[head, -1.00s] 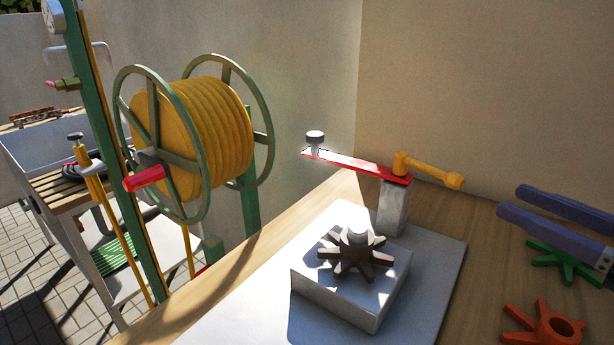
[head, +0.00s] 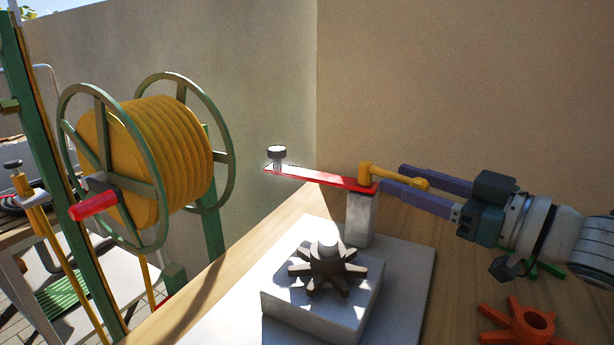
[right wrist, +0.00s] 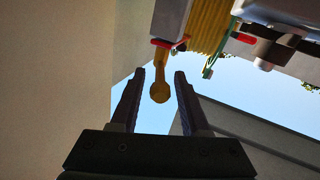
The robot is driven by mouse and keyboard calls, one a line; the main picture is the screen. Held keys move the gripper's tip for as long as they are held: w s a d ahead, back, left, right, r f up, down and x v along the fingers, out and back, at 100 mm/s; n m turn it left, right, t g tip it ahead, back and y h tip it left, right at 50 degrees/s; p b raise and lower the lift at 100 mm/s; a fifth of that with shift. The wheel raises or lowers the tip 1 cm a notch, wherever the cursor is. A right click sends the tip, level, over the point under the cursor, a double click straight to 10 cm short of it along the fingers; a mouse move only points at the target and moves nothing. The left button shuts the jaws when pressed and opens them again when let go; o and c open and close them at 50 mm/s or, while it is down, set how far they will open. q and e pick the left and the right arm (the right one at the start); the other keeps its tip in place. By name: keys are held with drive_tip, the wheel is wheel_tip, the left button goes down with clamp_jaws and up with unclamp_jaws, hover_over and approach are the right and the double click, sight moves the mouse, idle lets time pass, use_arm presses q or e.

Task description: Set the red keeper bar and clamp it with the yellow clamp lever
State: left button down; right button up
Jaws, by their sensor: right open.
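The red keeper bar (head: 318,178) lies across the top of a grey post (head: 359,222), with a dark-topped knob (head: 277,156) at its free left end. The yellow clamp lever (head: 395,176) sits at the bar's post end and points right. My right gripper (head: 392,182) is open, its two purple fingers reaching left by the lever. In the right wrist view the lever's round yellow end (right wrist: 160,92) shows between the open fingertips (right wrist: 160,74); I cannot tell whether they touch it. My left gripper is not in view.
A dark star-shaped wheel (head: 328,268) sits on a white block (head: 318,304) below the bar. An orange star-shaped wheel (head: 520,325) lies at the right on the wooden bench. A large reel of yellow hose (head: 150,150) stands at the left. Walls close off the back.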

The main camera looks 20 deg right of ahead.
clamp_jaws()
idle(0.4)
idle(1.1)
